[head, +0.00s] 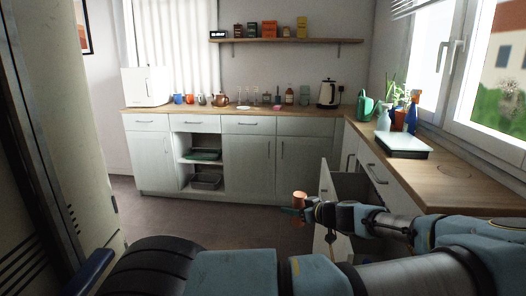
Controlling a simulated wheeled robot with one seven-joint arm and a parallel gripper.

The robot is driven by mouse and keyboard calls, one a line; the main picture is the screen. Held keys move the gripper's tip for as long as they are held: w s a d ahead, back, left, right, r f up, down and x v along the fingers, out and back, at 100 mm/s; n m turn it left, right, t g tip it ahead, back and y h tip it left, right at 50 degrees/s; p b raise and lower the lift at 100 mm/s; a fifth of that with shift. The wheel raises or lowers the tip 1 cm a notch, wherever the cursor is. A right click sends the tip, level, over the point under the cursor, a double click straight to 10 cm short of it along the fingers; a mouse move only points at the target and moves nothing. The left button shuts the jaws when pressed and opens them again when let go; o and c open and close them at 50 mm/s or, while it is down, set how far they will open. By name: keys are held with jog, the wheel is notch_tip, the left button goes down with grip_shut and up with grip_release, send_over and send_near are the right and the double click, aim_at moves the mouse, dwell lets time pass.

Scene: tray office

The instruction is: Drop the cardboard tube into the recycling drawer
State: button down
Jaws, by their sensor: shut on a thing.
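The cardboard tube (299,199) is a short, orange-brown upright cylinder in the head view. My gripper (298,208) is shut on it and hides part of its lower half. An open drawer (325,180) sticks out from the right-hand cabinets, just right of and behind the gripper in the picture. The drawer looks dark inside, and my arm covers its lower part. The tube appears left of the drawer's front panel, not over its opening. I cannot see any label on the drawer or its contents.
A wooden counter (455,180) with a flat tray-like box (402,145) and spray bottles runs along the right under the window. Back cabinets (250,160) carry a kettle (328,93), cups and a teapot. The floor (200,218) left of the gripper is clear.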

jog(key=s+a+f+n+g+y+p, duration=0.1)
jog(key=s+a+n, duration=0.1)
jog(key=a, duration=0.8)
jog(key=s+a+f+n+g+y+p, duration=0.1)
jog(key=s+a, duration=0.3)
jog(key=a, duration=0.6)
jog(key=shift+s+f+n+g+y+p, duration=0.2)
jog(key=shift+s+n+g+y+p, duration=0.1)
jog(key=shift+n+g+y, duration=0.2)
